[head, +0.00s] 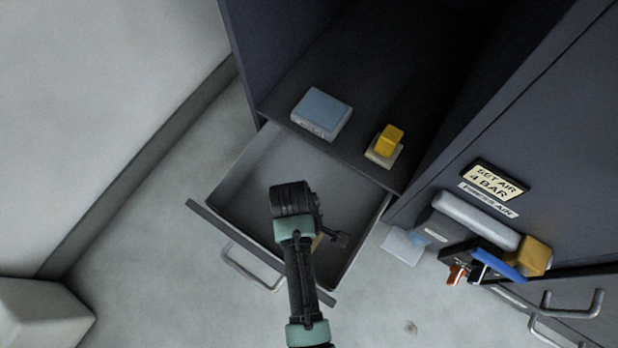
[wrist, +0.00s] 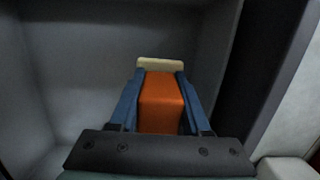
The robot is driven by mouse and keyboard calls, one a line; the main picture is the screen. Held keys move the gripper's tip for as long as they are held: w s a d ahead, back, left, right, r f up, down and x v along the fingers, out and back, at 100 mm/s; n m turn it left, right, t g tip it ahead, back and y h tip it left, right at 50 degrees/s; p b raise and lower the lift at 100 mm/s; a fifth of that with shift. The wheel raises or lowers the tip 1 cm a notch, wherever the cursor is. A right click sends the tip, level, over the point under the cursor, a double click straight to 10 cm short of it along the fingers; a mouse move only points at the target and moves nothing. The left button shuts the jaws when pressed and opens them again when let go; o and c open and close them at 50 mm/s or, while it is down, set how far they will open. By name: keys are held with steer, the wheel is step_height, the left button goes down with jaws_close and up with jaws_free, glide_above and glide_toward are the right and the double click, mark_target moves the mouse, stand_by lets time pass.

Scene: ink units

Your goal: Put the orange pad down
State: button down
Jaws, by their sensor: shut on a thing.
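My gripper (wrist: 160,78) is shut on the orange pad (wrist: 161,106). The pad is an orange block between the two blue fingers, with a cream piece at its far end. In the head view my gripper (head: 328,240) is over the open grey drawer (head: 244,172), and my wrist hides most of it and the pad. The wrist view shows grey walls around the pad. I cannot tell whether the pad touches the drawer floor.
On the dark shelf (head: 345,60) behind the drawer are a blue-grey box (head: 322,112) and a yellow block on a cream base (head: 388,144). At right, a labelled dark cabinet front (head: 540,130) has several parts and handles along it. A pale wall is at left.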

steer(key=shift+f+b, duration=1.7)
steer(key=shift+f, duration=1.05)
steer(key=shift+f, duration=0.1)
steer(key=shift+f, duration=0.15)
steer(key=shift+c, duration=1.8)
jaws_free()
steer(key=r+p, duration=0.2)
steer(key=r, duration=0.2)
steer(key=a+r+p, duration=0.1)
steer(key=r+p, duration=0.2)
steer(key=r, duration=0.1)
steer(key=w+r+p, duration=0.1)
steer(key=r+p, duration=0.2)
steer(key=r, duration=0.1)
steer(key=shift+a+r, duration=0.2)
steer(key=shift+a, duration=0.05)
